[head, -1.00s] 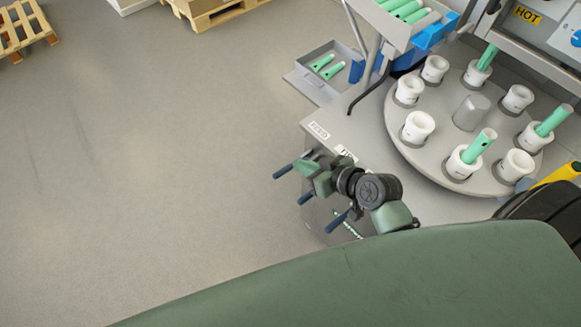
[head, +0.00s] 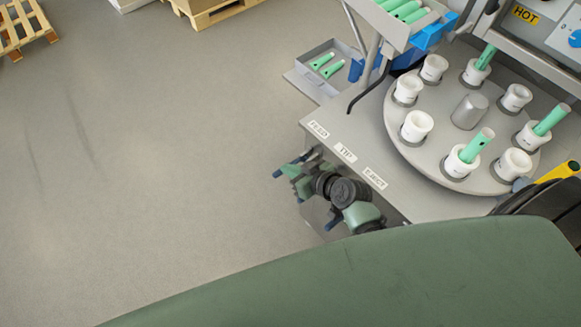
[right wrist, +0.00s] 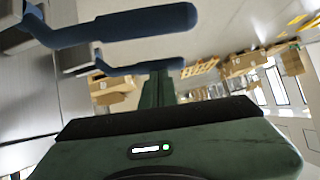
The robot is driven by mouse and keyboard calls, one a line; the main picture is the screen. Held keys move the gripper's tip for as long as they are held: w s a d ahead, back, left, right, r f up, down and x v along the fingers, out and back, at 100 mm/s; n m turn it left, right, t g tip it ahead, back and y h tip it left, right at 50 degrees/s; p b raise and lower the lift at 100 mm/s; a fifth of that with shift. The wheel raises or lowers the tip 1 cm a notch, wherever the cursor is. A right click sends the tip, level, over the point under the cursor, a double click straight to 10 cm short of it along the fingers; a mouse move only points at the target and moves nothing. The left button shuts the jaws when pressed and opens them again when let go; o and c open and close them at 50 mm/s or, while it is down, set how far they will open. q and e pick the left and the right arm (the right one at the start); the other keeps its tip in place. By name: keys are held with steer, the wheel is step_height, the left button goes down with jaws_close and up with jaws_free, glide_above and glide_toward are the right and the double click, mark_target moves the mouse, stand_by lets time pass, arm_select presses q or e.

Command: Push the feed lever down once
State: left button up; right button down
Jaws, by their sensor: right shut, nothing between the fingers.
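The machine's front has levers with dark blue handles under the labels FEED (head: 318,130), TIP (head: 346,152) and EJECT (head: 375,178). The feed lever (head: 277,173) is the leftmost handle; my gripper partly covers it. The eject lever (head: 333,223) is at the lower right. My right gripper (head: 297,182) is shut and empty, close by the feed lever. In the right wrist view its green fingers (right wrist: 157,88) point towards two blue handles, and the farther handle crosses near their tips. I cannot tell whether they touch or how far the lever is down. My left gripper is not in view.
A round turntable (head: 440,155) carries white cups, some with green tubes. A grey tray (head: 318,62) with green tubes is at the machine's left. Open floor (head: 150,180) lies left of the machine. Pallets (head: 22,28) stand at the far left.

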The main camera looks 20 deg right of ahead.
steer(key=shift+s+a+f+n+h, duration=0.15)
steer(key=shift+a+f, duration=0.25)
steer(key=shift+f, duration=0.2)
steer(key=shift+s+a+f+n+h, duration=0.15)
steer(key=shift+a+f, duration=0.2)
steer(key=shift+f, duration=0.2)
steer(key=shift+r, duration=0.15)
steer(key=shift+r+p, duration=0.65)
steer(key=shift+r, duration=0.05)
